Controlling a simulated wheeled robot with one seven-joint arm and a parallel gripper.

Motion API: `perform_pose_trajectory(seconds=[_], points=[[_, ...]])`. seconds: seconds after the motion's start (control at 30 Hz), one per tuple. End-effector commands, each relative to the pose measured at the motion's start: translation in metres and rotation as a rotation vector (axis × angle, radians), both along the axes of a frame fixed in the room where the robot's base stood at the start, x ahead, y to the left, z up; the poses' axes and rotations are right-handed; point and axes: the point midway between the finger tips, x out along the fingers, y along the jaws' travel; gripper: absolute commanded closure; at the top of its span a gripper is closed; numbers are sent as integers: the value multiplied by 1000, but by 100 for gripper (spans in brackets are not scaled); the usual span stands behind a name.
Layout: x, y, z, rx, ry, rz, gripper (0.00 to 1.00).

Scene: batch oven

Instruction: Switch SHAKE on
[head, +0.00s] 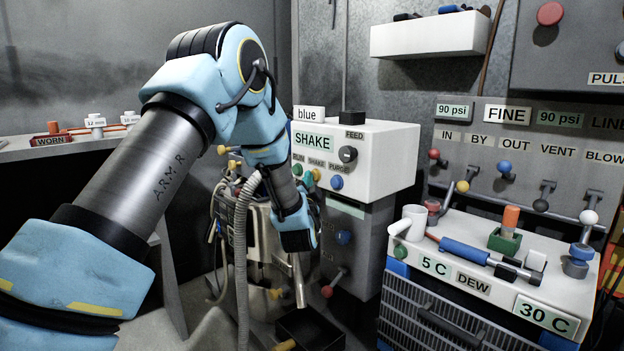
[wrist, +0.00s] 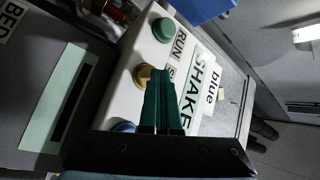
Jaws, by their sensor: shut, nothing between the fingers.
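The white control box (head: 385,165) carries a large SHAKE label (head: 313,142). In the wrist view a green button (wrist: 163,29) sits by the RUN label, with a yellow button (wrist: 141,75) in the middle of the row and a blue button (wrist: 124,126) beyond it. The blue button also shows in the head view (head: 336,182). My gripper (wrist: 162,78) is shut and empty, its green fingertips right beside the yellow button and covering most of the small label there. I cannot tell whether they touch the button or box. In the head view, my arm partly blocks the box's left side.
A FEED knob (head: 347,154) sits on the box's front. A black block (head: 353,124) and a "blue" sign (head: 309,113) stand on top. Hoses (head: 241,245) hang close to my arm. A bench (head: 480,285) with a mug and tools stands to the right.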

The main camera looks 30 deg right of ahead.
Motion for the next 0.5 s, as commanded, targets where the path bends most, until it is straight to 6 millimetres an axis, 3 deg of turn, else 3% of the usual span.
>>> perform_pose_trajectory(seconds=[0.2, 0.5], points=[[0, 3, -1, 1, 2, 1, 100], [-5, 31, -2, 2, 2, 2, 100]])
